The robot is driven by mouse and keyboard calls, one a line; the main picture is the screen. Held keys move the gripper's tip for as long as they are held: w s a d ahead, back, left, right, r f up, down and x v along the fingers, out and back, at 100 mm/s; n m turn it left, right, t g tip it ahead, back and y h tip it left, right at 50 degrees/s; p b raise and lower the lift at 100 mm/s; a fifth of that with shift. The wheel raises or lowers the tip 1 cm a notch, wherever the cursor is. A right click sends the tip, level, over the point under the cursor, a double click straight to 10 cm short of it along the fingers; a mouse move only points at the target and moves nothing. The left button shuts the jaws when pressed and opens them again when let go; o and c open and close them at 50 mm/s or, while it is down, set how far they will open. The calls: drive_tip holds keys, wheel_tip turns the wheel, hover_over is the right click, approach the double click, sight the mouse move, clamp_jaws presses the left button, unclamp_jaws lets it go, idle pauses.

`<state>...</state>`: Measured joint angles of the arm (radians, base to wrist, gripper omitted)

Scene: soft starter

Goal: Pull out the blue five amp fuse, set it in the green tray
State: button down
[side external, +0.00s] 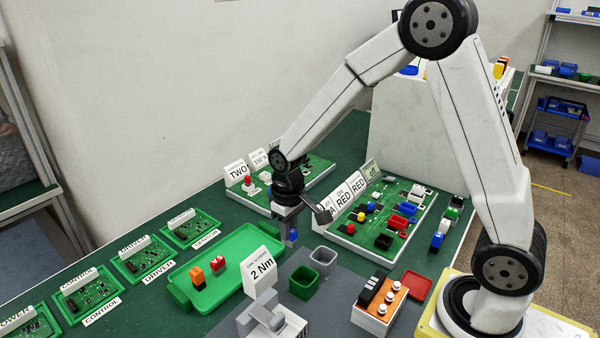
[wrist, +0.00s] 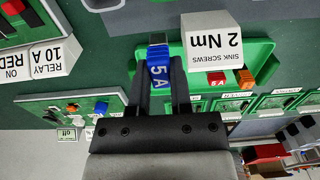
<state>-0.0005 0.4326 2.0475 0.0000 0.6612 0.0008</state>
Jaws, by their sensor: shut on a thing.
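My gripper (side external: 290,213) is shut on the blue fuse (side external: 293,236), held upright in the air near the right end of the green tray (side external: 237,284). In the wrist view my gripper (wrist: 159,80) has one finger on each side of the blue fuse (wrist: 158,58), and its "5 A" label shows. The green tray (wrist: 262,46) lies beyond the fuse there. An orange block (side external: 197,275) and a red fuse (side external: 217,264) are in the tray.
A "2 Nm" sign (side external: 262,272) stands at the tray's front right. Grey and green bins (side external: 304,283) stand right of it. Circuit boards (side external: 400,215) with relay signs lie behind, and small driver and control boards (side external: 145,262) lie left.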

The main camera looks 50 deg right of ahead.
drive_tip(key=shift+w, duration=0.2)
drive_tip(key=w+a, duration=0.4)
drive_tip(key=w, duration=0.9)
drive_tip(key=shift+w+a, duration=0.15)
drive_tip(key=shift+a, duration=0.05)
idle(0.7)
idle(0.4)
drive_tip(key=shift+f, duration=2.05)
drive_tip(key=shift+f, duration=0.2)
drive_tip(key=shift+f, duration=2.55)
